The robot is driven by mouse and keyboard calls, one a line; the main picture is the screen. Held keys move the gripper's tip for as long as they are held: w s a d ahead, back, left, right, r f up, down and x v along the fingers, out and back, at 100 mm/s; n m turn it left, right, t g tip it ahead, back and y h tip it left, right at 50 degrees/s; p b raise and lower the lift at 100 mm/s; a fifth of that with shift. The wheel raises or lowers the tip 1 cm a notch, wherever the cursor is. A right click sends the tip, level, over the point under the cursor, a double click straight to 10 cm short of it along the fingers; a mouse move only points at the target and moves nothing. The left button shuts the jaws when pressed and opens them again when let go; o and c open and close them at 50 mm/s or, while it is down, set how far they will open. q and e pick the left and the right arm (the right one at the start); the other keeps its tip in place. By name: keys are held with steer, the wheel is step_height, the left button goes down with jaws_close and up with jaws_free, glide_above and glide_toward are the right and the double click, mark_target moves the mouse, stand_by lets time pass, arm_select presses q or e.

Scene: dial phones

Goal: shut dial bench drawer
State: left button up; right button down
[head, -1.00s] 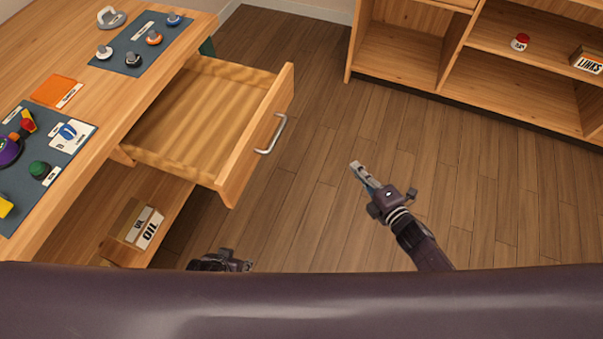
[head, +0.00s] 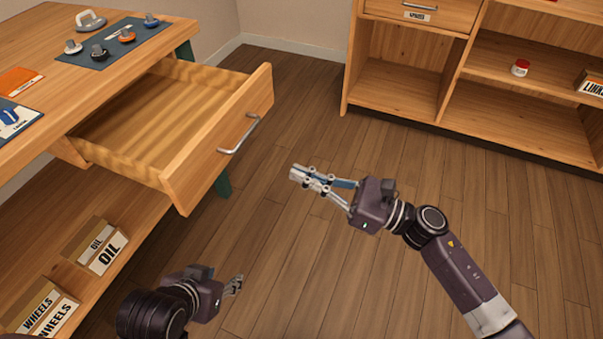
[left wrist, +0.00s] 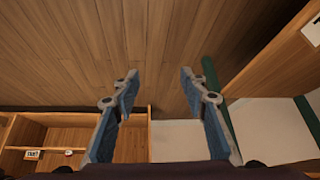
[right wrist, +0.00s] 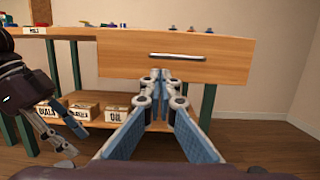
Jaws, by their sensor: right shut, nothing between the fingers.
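The bench drawer (head: 215,140) is pulled out from the wooden bench (head: 125,75). It looks empty inside, and its front carries a metal bar handle (head: 240,135). My right gripper (head: 297,174) is shut and empty, out in front of the drawer and apart from it. In the right wrist view the fingertips (right wrist: 160,74) point at the drawer front (right wrist: 200,68), just below the handle (right wrist: 178,57). My left gripper (head: 236,286) is low, in front of the bench's lower shelf. In the left wrist view its fingers (left wrist: 159,75) are spread with nothing between them.
An OIL box (head: 104,250) and a WHEELS box (head: 45,308) stand on the bench's lower shelf. Dial parts lie on a dark mat (head: 115,42) on the bench top. A shelf unit (head: 440,85) stands at the back right. The floor between is clear.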

arm_select(q)
steer(key=shift+s+a+f+g, duration=0.15)
steer(key=shift+s+f+g, duration=0.1)
steer(key=shift+s, duration=0.15)
steer(key=shift+s+a+f+g, duration=0.1)
steer(key=shift+s+g, duration=0.15)
steer(key=shift+s, duration=0.15)
arm_select(e)
steer(key=x, duration=1.1)
steer(key=shift+w+a, duration=0.1)
